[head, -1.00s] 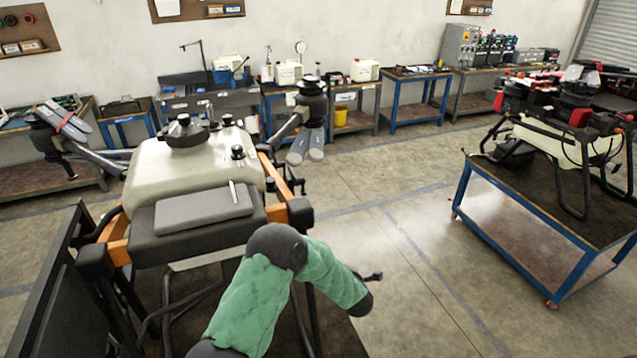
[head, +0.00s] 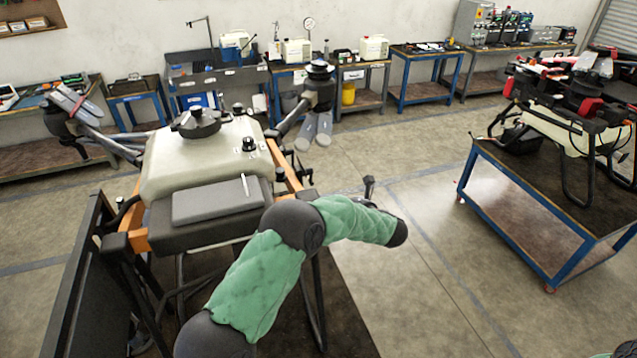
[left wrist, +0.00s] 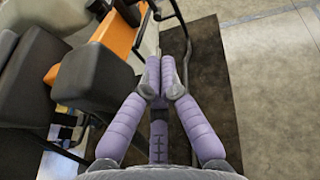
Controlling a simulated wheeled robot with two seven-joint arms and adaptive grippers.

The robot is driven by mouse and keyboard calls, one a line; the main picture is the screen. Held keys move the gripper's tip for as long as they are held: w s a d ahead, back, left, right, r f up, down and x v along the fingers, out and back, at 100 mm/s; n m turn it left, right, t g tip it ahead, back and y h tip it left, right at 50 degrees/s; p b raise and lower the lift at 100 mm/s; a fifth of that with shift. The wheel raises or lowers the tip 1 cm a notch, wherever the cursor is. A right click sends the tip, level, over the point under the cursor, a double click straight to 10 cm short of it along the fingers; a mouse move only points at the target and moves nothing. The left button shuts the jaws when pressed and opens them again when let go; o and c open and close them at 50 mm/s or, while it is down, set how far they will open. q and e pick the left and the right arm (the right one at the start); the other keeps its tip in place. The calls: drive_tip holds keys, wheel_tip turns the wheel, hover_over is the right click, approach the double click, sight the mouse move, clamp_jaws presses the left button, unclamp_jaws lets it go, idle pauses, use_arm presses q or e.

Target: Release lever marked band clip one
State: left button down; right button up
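The spray drone with its cream tank (head: 190,165) stands on a dark mat at the left of the head view. A grey flat case with a pale strip lies on its black front block. My left arm in its green sleeve crosses in front of the drone's right side; its gripper is hidden there. In the left wrist view my left gripper (left wrist: 160,76) has its purple fingertips together, with nothing visible between them. The drone's orange frame (left wrist: 118,38) and thin black rods are just beyond the tips. I cannot make out a marked band clip or lever.
A black panel (head: 75,275) stands at the drone's left. A second drone (head: 575,115) rests on a blue-framed cart (head: 530,235) at the right. Benches with containers line the back wall. The floor between drone and cart is open.

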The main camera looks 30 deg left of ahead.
use_arm(q)
drive_tip(key=r+p+x, duration=0.1)
drive_tip(key=p+x, duration=0.3)
drive_tip(key=x, duration=1)
drive_tip(key=shift+w, duration=0.1)
